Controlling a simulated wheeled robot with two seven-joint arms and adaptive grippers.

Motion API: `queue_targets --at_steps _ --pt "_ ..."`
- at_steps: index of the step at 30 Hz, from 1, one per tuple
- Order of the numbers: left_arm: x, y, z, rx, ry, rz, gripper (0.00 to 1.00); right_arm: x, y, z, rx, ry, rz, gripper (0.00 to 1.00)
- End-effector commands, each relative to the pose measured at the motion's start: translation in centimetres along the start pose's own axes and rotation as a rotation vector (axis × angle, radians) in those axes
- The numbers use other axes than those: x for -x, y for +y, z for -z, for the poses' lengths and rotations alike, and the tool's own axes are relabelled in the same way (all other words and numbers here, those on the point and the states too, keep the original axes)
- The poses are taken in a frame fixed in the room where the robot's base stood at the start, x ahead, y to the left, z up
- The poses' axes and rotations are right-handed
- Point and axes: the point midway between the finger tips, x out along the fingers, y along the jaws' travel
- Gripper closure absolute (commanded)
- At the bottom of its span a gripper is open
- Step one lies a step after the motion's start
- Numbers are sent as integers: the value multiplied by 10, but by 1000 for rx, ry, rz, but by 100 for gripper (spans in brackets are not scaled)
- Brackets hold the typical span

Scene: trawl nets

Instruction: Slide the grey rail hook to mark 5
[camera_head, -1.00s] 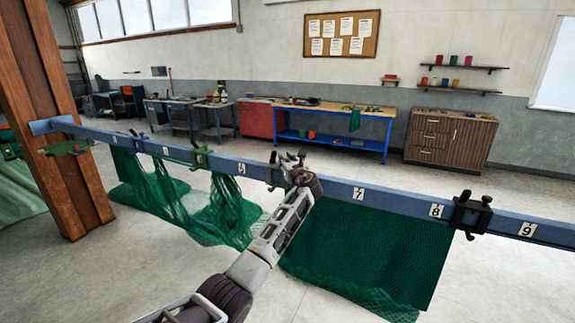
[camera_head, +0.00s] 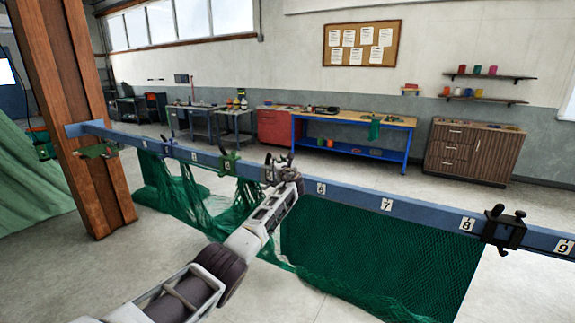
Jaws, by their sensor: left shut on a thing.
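The blue rail (camera_head: 345,193) runs from the wooden post at the left to the right edge. White number marks sit on it, with mark 6 (camera_head: 321,188) and mark 8 (camera_head: 467,223) readable. The gripper hides most of the grey hook. My right gripper is not in view.
A black hook (camera_head: 504,228) is right of mark 8. Green net (camera_head: 385,255) hangs below the rail, flat at right and bunched at left. A wooden post (camera_head: 75,130) stands at left.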

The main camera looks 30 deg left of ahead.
Motion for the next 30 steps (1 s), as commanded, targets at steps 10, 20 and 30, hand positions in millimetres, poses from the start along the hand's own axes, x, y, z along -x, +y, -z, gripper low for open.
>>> queue_targets --at_steps 10,20,30 --pt "-11 11 -2 0 -2 -2 100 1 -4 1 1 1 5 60" --pt "-11 12 -2 0 -3 -3 59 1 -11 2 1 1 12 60" --pt "-10 10 0 0 -1 0 56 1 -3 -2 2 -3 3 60"
